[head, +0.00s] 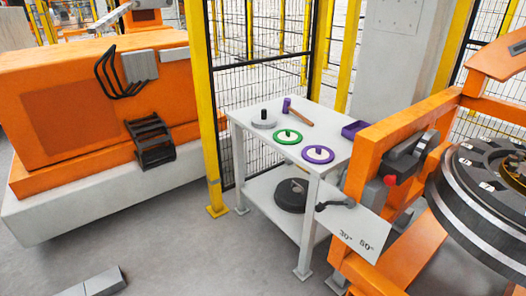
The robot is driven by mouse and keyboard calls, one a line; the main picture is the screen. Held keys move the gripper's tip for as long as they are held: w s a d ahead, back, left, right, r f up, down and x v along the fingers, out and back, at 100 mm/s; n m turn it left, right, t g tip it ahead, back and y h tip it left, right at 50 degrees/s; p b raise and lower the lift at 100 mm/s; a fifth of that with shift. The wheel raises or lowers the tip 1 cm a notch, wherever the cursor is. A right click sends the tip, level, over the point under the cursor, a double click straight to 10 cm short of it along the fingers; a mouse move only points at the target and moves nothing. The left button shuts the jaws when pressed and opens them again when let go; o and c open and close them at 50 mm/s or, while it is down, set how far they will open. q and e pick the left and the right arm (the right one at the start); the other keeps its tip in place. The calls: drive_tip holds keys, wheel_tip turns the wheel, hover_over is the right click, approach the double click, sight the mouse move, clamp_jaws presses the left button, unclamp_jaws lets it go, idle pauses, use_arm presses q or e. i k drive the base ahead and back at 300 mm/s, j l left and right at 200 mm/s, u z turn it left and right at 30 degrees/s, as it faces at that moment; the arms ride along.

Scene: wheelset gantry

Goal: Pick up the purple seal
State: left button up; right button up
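The purple seal (318,155) is a flat purple ring with a pale centre. It lies on the top of a light grey two-level table (268,157), near the table's front right side. A similar green ring (288,137) lies just behind it to the left, apart from it. Neither of my grippers shows in the head view.
A grey disc (264,121), a mallet (298,114) and a purple tray (355,130) share the tabletop. A dark round part (290,196) sits on the lower shelf. An orange frame (372,150) stands close on the right. Open floor (190,250) lies in front.

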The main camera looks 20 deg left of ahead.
sight(320, 155)
drive_tip(key=u, duration=0.15)
drive_tip(key=i+l+u, duration=0.15)
drive_tip(key=i, duration=0.25)
drive_tip(key=i+l+u, duration=0.15)
drive_tip(key=i, duration=0.3)
